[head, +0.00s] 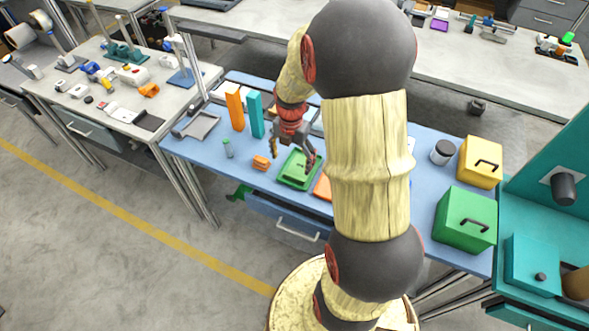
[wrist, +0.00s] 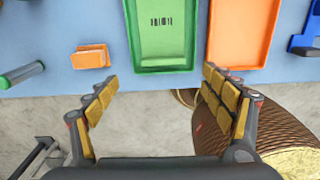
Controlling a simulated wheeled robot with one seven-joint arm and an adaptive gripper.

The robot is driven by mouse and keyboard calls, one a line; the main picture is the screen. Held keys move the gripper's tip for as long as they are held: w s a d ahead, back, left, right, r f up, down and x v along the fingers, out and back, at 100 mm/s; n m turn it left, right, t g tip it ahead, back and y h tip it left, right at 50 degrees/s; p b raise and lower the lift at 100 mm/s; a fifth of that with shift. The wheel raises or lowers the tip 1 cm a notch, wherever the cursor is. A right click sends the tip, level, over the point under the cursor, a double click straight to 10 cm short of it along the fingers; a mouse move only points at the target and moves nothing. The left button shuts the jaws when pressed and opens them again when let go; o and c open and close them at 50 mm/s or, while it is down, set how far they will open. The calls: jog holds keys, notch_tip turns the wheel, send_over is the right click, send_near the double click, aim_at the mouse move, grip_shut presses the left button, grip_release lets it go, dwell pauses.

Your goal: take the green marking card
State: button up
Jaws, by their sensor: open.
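A green tray (wrist: 133,32) with a raised rim lies on the blue bench. Inside it is a flat green panel (wrist: 163,45) with a black barcode, and I cannot tell for sure whether this is the card or the tray's floor. The tray (head: 292,183) also shows in the head view, partly behind my gripper. My gripper (wrist: 160,78) is open and empty, its fingers spread wider than the tray. In the head view my gripper (head: 291,165) is above the tray. In the wrist view the fingertips are near the tray's lower edge, over the bench's front edge.
An orange tray (wrist: 240,35) lies close on the right of the green one. Tall orange (head: 235,107) and teal (head: 255,115) blocks stand behind. My arm hides part of the bench.

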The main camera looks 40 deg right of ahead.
aim_at(294, 176)
jog(key=shift+s+d+f+b, duration=0.15)
jog(key=shift+f+b, duration=0.65)
jog(key=shift+f, duration=1.2)
jog(key=shift+s+d+f+b, duration=0.1)
jog(key=shift+f+b, duration=0.65)
jog(key=shift+f, duration=1.2)
jog(key=shift+c, duration=1.4)
jog(key=c, duration=0.9)
